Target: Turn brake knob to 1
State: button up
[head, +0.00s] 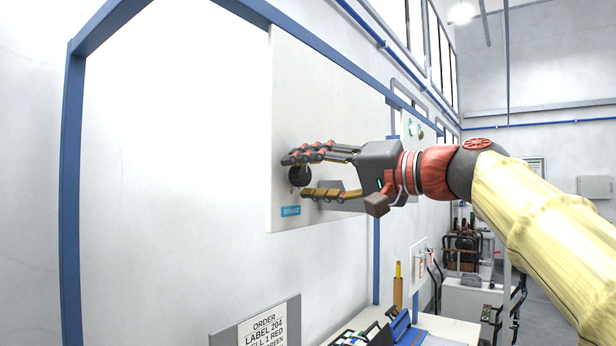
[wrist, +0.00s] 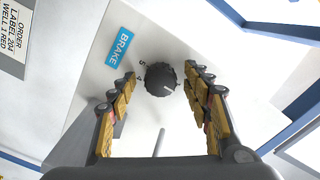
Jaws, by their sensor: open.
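The brake knob (head: 299,175) is a round black dial on a pale wall panel (head: 300,80). A blue BRAKE label (head: 291,211) sits below it in the head view. In the wrist view the knob (wrist: 160,79) shows a ridged rim and a white pointer mark, with small numerals beside it that are hard to read. My gripper (head: 296,176) reaches it from the right in the head view. Its fingers are open, one side above the knob and the other below. In the wrist view the open fingers (wrist: 162,80) flank the knob; I cannot tell whether either touches it.
An order label sign (head: 262,328) stands at the lower left. Below the panel is a bench (head: 450,327) with tools and a blue item. Blue frame posts (head: 72,190) border the wall. The space in front of the wall left of the knob is clear.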

jog(key=v, duration=1.2)
jog(key=w+d+f+m+g+h, duration=0.1)
jog(key=w+d+f+m+h, duration=0.2)
jog(key=f, duration=1)
jog(key=d+f+m+h, duration=0.2)
jog(key=d+f+h, duration=0.3)
jog(key=f, duration=0.9)
jog(key=s+f+n+g+h, duration=0.2)
jog(key=s+f+h, duration=0.1)
jog(key=s+f, duration=0.8)
jog(key=s+f+n+g+h, duration=0.2)
jog(key=s+f, duration=1)
jog(key=f, duration=0.6)
jog(key=shift+s+a+f+n+h, duration=0.4)
jog(key=shift+n+h, duration=0.2)
jog(key=shift+n, duration=0.2)
